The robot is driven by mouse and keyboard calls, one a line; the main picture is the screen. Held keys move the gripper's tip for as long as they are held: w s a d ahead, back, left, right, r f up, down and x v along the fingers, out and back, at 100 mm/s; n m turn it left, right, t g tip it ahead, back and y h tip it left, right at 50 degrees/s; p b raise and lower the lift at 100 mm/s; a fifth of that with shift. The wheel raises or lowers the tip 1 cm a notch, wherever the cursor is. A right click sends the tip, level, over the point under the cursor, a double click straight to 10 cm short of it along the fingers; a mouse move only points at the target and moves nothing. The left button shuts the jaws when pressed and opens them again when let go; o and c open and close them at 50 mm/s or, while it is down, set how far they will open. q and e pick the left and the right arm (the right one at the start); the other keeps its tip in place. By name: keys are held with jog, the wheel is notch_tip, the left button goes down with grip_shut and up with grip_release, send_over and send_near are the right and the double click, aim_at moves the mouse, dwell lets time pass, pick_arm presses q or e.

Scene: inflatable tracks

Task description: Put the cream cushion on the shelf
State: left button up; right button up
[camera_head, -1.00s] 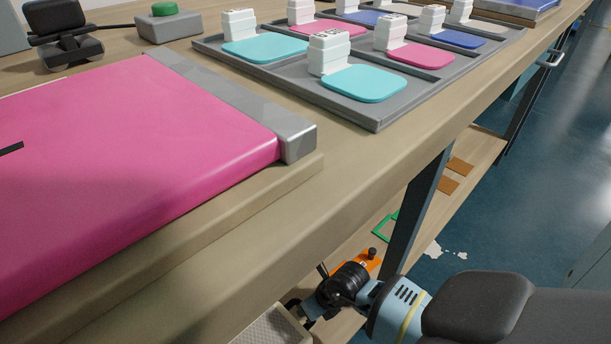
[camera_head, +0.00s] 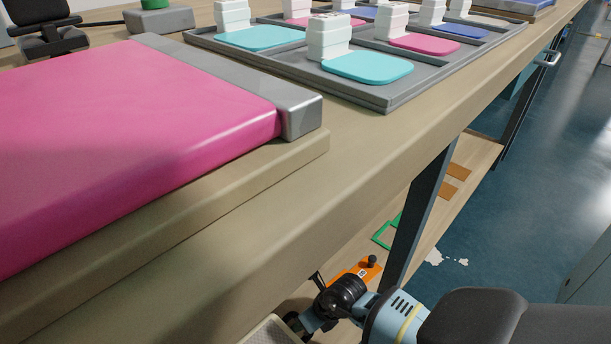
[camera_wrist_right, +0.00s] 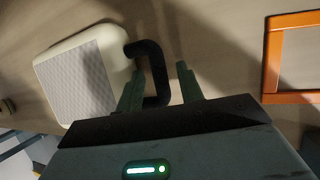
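The cream cushion (camera_wrist_right: 85,75) shows in the right wrist view as a rounded cream block with a grey ribbed face and a black loop handle (camera_wrist_right: 160,75). A corner of it shows at the bottom of the head view (camera_head: 272,333). My right gripper (camera_wrist_right: 158,80) is open, its fingers on either side of the handle's outer bar; contact is unclear. In the head view my right gripper (camera_head: 308,318) is low beside the workbench, partly hidden. The wooden lower shelf (camera_head: 425,240) runs under the workbench. My left gripper is out of view.
The workbench (camera_head: 350,160) holds a pink pad (camera_head: 130,130) and a grey tray (camera_head: 385,98) of coloured pads and white stacks. A dark leg (camera_head: 418,215) stands by the shelf. An orange item (camera_head: 362,270) and a green frame (camera_head: 385,235) lie below. An orange frame (camera_wrist_right: 271,65) lies right.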

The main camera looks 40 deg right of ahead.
jog(key=shift+s+d+r+p, duration=0.2)
jog(key=shift+r+p, duration=0.15)
jog(key=shift+r, duration=0.15)
jog(key=p+v, duration=0.5)
jog(key=v, duration=0.5)
jog(key=shift+s+r, duration=0.2)
jog(key=shift+r, duration=0.15)
jog(key=shift+d, duration=0.1)
